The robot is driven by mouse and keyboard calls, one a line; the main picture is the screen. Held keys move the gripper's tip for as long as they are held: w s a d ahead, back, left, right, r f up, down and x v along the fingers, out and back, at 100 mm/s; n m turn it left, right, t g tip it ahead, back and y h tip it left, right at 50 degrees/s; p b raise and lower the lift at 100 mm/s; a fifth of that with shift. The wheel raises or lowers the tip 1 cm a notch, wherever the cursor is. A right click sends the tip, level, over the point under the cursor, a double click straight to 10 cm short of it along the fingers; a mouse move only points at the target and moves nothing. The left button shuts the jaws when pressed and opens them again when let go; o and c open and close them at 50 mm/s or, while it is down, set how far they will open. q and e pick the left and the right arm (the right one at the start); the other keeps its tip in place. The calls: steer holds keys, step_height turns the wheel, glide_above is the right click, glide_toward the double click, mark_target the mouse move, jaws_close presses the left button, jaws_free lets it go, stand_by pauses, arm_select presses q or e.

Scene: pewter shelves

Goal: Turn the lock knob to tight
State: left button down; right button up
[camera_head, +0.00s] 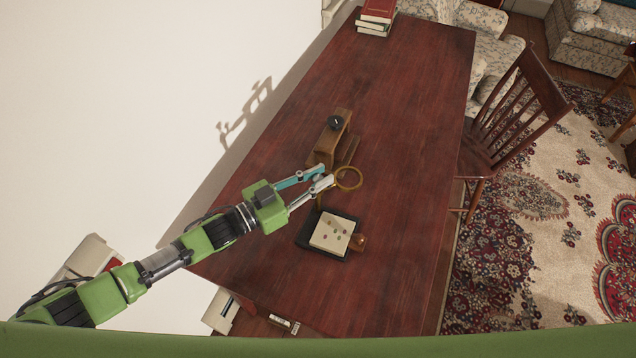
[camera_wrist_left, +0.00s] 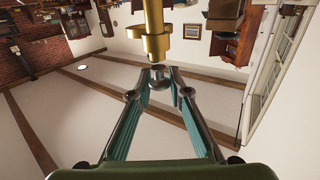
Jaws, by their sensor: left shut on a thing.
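My left gripper (camera_head: 326,178) reaches in from the left over the table, its fingertips at a brass ring (camera_head: 349,187) on a thin brass post. In the left wrist view, the two fingers (camera_wrist_left: 158,76) come together on a small dark grey knob, the lock knob (camera_wrist_left: 158,84), just below a brass collar (camera_wrist_left: 155,44) on a brass rod (camera_wrist_left: 153,12). The fingertips hide part of the knob. Any tight mark on it is too small to see. My right gripper is in neither view.
A wooden stand (camera_head: 328,143) with a black round top (camera_head: 335,122) stands just behind the gripper. A black tray (camera_head: 314,243) with a pale dotted block (camera_head: 331,233) lies in front. The table's (camera_head: 405,130) right side is clear.

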arm_select(q)
steer(key=shift+w+a+f+m+g+h+b, duration=0.1)
steer(key=shift+f+m+g+h+b, duration=0.1)
steer(key=shift+m+g+h+b, duration=0.6)
steer(key=shift+r+m+g+b, duration=0.15)
steer(key=shift+m+g+b, duration=0.2)
steer(key=shift+g, duration=0.35)
steer(key=c, duration=1.9)
jaws_free()
